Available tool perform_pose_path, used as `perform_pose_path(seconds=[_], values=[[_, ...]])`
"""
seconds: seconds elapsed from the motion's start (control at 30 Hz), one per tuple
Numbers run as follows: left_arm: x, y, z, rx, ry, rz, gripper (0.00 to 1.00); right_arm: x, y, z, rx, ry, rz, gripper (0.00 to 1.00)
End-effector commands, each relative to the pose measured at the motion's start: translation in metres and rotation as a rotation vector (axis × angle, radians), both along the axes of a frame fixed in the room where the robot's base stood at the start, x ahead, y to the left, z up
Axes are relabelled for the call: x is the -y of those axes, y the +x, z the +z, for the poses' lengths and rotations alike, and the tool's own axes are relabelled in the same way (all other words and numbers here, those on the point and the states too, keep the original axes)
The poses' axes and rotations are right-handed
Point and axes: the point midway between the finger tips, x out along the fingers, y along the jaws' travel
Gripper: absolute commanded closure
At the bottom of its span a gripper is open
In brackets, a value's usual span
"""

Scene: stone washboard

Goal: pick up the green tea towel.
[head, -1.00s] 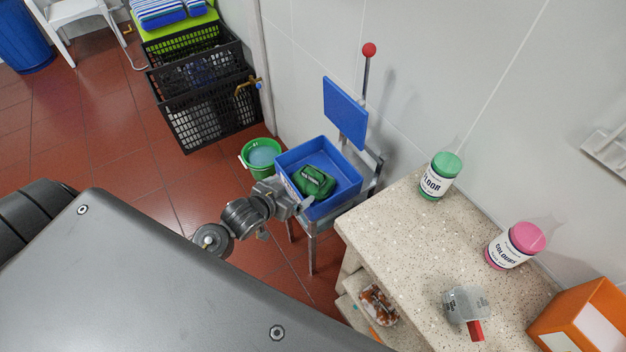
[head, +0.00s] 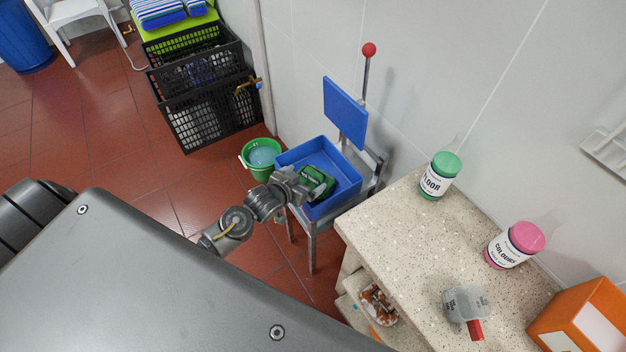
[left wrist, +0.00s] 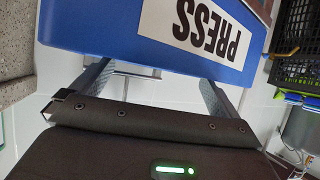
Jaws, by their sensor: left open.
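The green tea towel (head: 319,181) lies bundled in a blue tray (head: 341,203) on a metal stand. My left gripper (head: 303,187) is at the tray's left side and hides part of the towel in the head view. In the left wrist view my left gripper (left wrist: 155,80) is open, its two fingers apart with nothing between them. Beyond them is the blue tray's outer wall (left wrist: 110,25) with a white label reading PRESS, upside down. The towel does not show in the left wrist view. My right gripper is out of view.
A green bucket (head: 262,157) stands left of the tray. An upright blue panel (head: 345,112) and a red-knobbed lever (head: 368,52) rise behind it. A speckled counter (head: 400,235) with tubs is to the right. Black crates (head: 205,110) stand at the back left.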

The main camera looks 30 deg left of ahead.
Motion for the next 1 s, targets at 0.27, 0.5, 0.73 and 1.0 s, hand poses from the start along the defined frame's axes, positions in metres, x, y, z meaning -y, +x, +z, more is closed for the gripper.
perform_pose_path(seconds=[0.27, 0.5, 0.73, 1.0], values=[[0.003, 0.029, -0.017, 0.001, 0.000, 0.000, 0.00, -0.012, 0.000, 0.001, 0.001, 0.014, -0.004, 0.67], [0.003, 0.031, -0.018, 0.001, 0.000, 0.000, 0.00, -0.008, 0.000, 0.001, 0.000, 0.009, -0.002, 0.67], [0.003, 0.031, -0.018, 0.001, 0.000, 0.000, 0.28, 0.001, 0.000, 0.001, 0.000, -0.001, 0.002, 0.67], [0.003, 0.031, -0.018, 0.001, 0.001, 0.000, 0.63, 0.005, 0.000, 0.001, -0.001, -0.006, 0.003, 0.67]])
